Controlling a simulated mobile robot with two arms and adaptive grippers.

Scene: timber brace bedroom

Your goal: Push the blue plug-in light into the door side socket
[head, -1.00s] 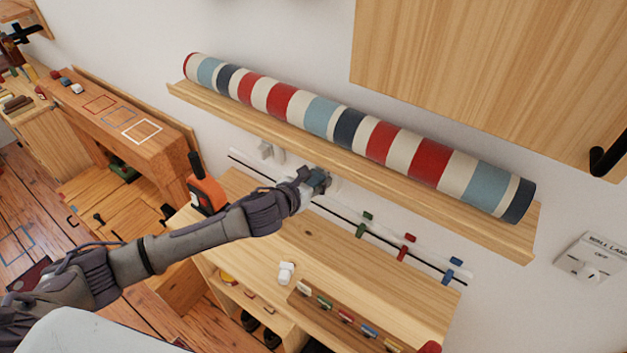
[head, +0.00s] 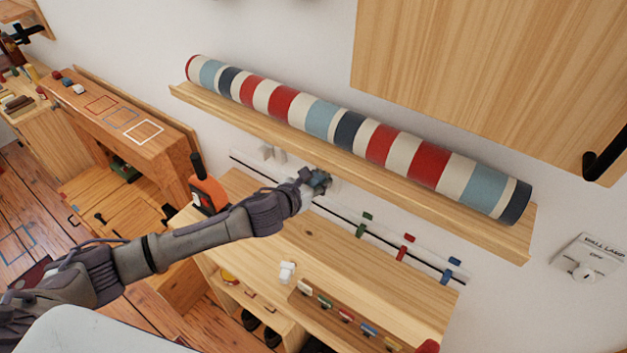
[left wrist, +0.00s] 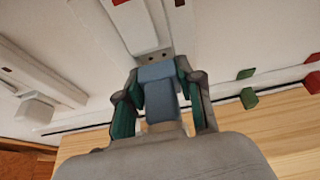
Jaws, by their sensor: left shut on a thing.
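My left gripper (head: 313,184) is at the wall, just below the long shelf. In the left wrist view its two fingers (left wrist: 157,92) are shut on the blue plug-in light (left wrist: 157,76). A white socket block (left wrist: 150,45) with two dark holes is right in front of the light; the holes show just above the light's top edge. I cannot tell whether the light touches the block. In the head view the light is mostly hidden by the gripper. Another white wall fitting (head: 272,154) is to the left, also in the left wrist view (left wrist: 36,108). My right gripper is not in view.
A striped roll (head: 350,130) lies on the wall shelf (head: 400,185) directly above the gripper. A rail with green, red and blue clips (head: 405,246) runs along the wall below.

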